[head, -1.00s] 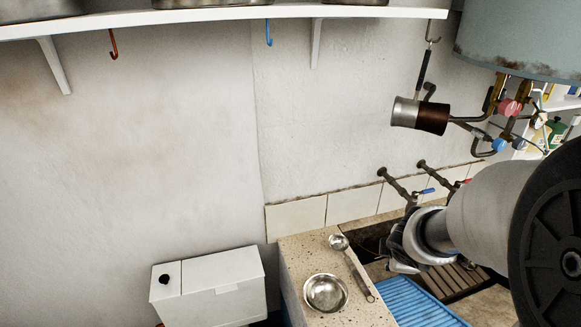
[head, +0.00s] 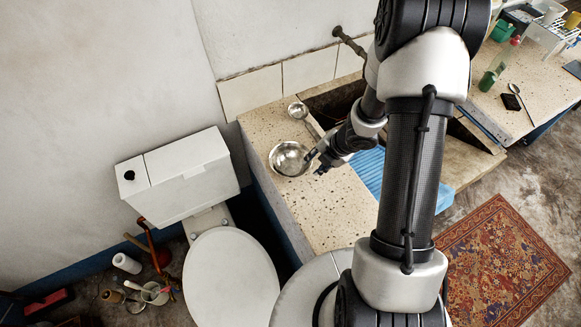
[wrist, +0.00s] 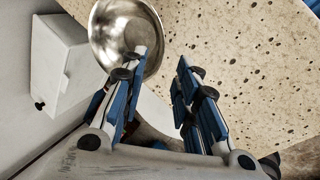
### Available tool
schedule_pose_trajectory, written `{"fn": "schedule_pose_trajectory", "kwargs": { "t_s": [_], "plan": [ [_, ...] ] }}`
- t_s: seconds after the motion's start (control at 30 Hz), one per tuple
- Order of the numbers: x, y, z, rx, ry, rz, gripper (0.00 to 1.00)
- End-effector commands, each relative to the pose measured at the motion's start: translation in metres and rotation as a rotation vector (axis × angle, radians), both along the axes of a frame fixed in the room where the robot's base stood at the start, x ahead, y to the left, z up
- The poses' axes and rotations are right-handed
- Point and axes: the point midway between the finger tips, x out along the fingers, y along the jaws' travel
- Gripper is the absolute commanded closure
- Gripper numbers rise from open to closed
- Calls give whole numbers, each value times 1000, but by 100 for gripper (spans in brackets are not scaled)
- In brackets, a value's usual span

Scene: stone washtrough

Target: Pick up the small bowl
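The small bowl (head: 290,158) is a round, shiny metal bowl. It stands upright on the speckled stone counter, near its left edge in the head view. My gripper (head: 318,164) is at the bowl's right side, low over the counter. In the wrist view, the bowl (wrist: 126,36) is at the upper left. My gripper (wrist: 160,60) is open, with two blue-padded fingers apart. The left finger overlaps the bowl's rim in the picture, and the right finger is over bare stone. Whether a finger touches the rim, I cannot tell.
A metal ladle (head: 300,112) lies behind the bowl, beside the sunken trough. A blue ribbed drainboard (head: 366,170) is right of my gripper. A white toilet (head: 228,272) stands left of the counter. The counter in front of the bowl (head: 330,210) is clear.

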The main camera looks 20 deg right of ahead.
Motion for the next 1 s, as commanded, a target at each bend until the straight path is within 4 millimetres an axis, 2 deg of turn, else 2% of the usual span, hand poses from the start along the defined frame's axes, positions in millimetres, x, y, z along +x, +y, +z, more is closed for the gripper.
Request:
{"fn": "schedule_pose_trajectory", "kwargs": {
  "t_s": [0.03, 0.1, 0.2, 0.47, 0.73, 0.83, 1.0],
  "plan": [
    [4, 3, -15, 0, 1, 2, 72],
    [8, 6, -26, 0, 1, 2, 72],
    [13, 8, -37, -2, 0, 1, 72],
    [18, 11, -48, -2, 0, -1, 72],
    [32, 21, -84, -2, 0, -1, 72],
    [34, 23, -90, -2, 0, -2, 72],
    [35, 22, -88, -2, -1, -2, 72]
  ]
}}
